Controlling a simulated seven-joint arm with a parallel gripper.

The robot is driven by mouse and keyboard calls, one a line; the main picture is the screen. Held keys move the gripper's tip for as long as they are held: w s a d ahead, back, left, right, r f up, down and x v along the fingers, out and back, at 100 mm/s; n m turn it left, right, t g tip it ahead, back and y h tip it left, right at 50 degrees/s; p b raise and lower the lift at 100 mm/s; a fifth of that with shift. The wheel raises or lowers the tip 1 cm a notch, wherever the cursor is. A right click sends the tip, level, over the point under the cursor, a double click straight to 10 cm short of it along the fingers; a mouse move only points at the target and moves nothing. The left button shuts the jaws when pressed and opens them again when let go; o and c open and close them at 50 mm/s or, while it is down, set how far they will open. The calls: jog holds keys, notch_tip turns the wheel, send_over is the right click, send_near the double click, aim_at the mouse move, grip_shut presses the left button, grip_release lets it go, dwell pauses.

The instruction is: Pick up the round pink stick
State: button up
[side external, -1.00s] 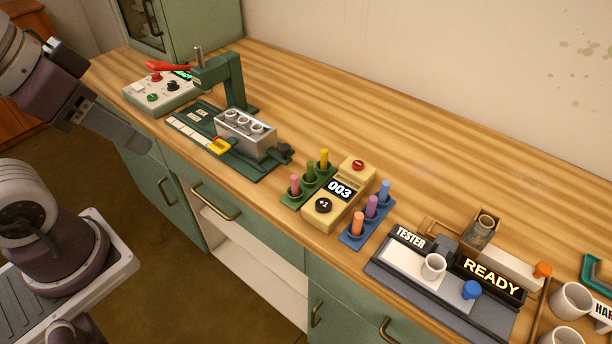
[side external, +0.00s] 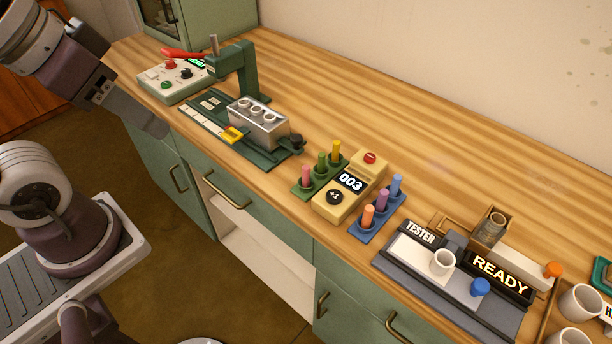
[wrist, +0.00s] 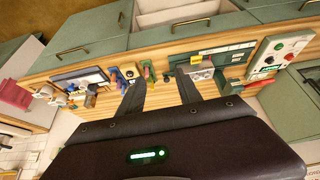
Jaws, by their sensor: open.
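The round pink stick (side external: 305,174) stands upright in the green holder (side external: 311,190) near the table's front edge. A green stick (side external: 321,162) and a yellow stick (side external: 336,151) stand in the same holder. My gripper (side external: 158,130) is at the left in the side view, beyond the table's front edge and well away from the pink stick. In the wrist view my gripper (wrist: 160,84) shows two dark fingers spread apart with nothing between them.
A counter box reading 003 (side external: 350,184) stands right beside the green holder. A blue holder (side external: 366,235) with orange, purple and blue sticks is beyond it. The green press (side external: 239,70) stands left, the tester (side external: 400,270) right. The table behind the holders is clear.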

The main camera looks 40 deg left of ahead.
jog(key=w+d+n+g, duration=0.1)
jog(key=w+n, duration=0.3)
jog(key=w, duration=0.2)
jog(key=n+g, duration=0.5)
jog(key=n, duration=0.9)
send_over(307, 168)
notch_tip(307, 168, down, 16)
jog(key=shift+n, duration=0.4)
notch_tip(307, 168, down, 7)
jog(key=shift+f, duration=0.4)
grip_shut()
